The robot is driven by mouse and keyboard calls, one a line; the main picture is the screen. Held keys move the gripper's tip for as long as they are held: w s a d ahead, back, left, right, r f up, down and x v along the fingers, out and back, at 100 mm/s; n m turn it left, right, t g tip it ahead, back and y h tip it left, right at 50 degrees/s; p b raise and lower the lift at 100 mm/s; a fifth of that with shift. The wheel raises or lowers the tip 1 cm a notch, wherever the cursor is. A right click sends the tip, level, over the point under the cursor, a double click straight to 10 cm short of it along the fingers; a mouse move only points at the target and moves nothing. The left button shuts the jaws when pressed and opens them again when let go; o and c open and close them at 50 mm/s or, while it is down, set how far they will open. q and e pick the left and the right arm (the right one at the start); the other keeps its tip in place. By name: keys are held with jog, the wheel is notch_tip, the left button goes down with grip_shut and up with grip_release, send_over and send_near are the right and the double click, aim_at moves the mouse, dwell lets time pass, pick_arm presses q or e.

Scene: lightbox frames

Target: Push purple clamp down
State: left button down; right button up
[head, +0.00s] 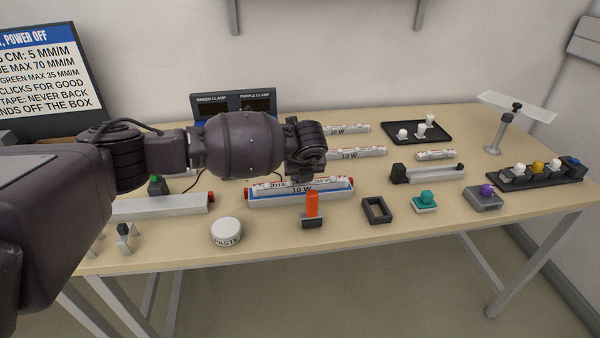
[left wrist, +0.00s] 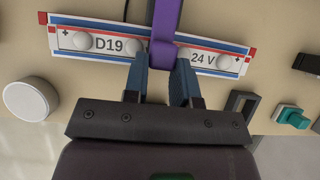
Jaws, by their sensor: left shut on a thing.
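The purple clamp (left wrist: 165,28) shows in the left wrist view as a long purple bar, running from the top edge down over the middle of the lightbox frame. My left gripper (left wrist: 162,75) is shut on the bar, with a blue finger on each side. In the head view my left arm and wrist hide the clamp. The lightbox frame (left wrist: 110,28) has a white strip marked D19 and 24 V, with red and blue edges. It also shows in the head view (head: 340,190), below my wrist. My right gripper is in neither view.
An orange lever (head: 312,204) stands upright in front of the frame. A round white tin (head: 227,232) is to its left. A dark square ring (head: 377,210), a teal button block (head: 425,201) and a purple-knobbed block (head: 485,196) stand right.

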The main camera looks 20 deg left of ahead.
pick_arm(q)
jog(key=shift+s+f, duration=0.25)
jog(key=shift+f, duration=0.35)
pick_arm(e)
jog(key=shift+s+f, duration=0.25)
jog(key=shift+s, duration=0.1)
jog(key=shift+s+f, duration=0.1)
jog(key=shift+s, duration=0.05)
pick_arm(q)
jog(key=c, duration=1.2)
grip_release()
jog(key=shift+c, duration=0.2)
jog(key=o, duration=0.3)
jog(key=shift+w, duration=0.3)
jog(key=shift+s+r, duration=0.15)
jog(key=shift+r, duration=0.4)
jog(key=p+v, duration=0.1)
jog(key=v, duration=0.9)
jog(key=shift+s+d, duration=0.15)
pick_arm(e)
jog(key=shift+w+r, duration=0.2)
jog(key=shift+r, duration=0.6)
